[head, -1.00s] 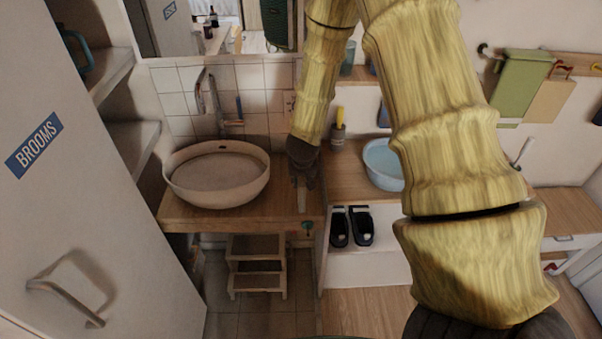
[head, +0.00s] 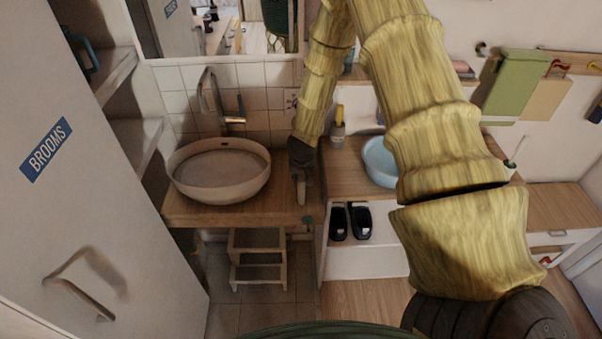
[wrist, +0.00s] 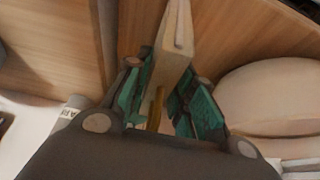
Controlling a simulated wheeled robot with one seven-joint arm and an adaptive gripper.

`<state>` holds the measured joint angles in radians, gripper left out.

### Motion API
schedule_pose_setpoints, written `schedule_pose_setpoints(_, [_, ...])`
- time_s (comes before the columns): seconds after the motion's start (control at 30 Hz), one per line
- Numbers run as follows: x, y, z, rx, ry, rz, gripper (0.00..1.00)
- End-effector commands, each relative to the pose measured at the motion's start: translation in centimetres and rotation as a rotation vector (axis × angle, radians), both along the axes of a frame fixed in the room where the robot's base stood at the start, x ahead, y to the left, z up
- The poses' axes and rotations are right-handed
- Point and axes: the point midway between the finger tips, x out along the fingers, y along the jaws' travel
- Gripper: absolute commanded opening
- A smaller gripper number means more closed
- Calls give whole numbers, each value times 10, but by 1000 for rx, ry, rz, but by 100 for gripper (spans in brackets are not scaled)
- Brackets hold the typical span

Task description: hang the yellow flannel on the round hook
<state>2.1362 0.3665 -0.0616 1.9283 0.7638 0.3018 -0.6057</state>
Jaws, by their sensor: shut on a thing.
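My gripper (head: 302,178) points down over the wooden counter, just right of the basin. In the wrist view its teal-padded fingers (wrist: 170,108) are closed around a narrow, pale cream-yellow thing (wrist: 174,50) that sticks out beyond the fingertips. In the head view this thing (head: 302,192) shows as a small pale strip under the gripper. Its fold and full shape are hidden, so I cannot tell for sure that it is the flannel. A small dark round hook (head: 481,48) is on the wall at the upper right, bare as far as I see.
The round basin (head: 220,170) and its tap stand left of my gripper. A blue bowl (head: 378,160) and a bottle (head: 337,130) stand to the right. Green and tan items (head: 510,85) hang near a hook rail (head: 575,64). The BROOMS door (head: 110,200) fills the left.

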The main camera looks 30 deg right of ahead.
Motion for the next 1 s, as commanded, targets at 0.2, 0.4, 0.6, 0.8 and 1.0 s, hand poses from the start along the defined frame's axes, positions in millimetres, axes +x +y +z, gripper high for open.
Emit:
schedule_pose_setpoints(0.2, [0, 0, -2, 0, 0, 0, 13])
schedule_pose_setpoints(0.4, [0, 0, -3, 0, 0, 0, 46])
schedule_pose_setpoints(0.6, [0, 0, -2, 0, 0, 0, 46])
schedule_pose_setpoints(0.8, [0, 0, -5, 1, -1, -3, 46])
schedule_pose_setpoints(1.0, [-3, 3, 8, -1, -3, 2, 46])
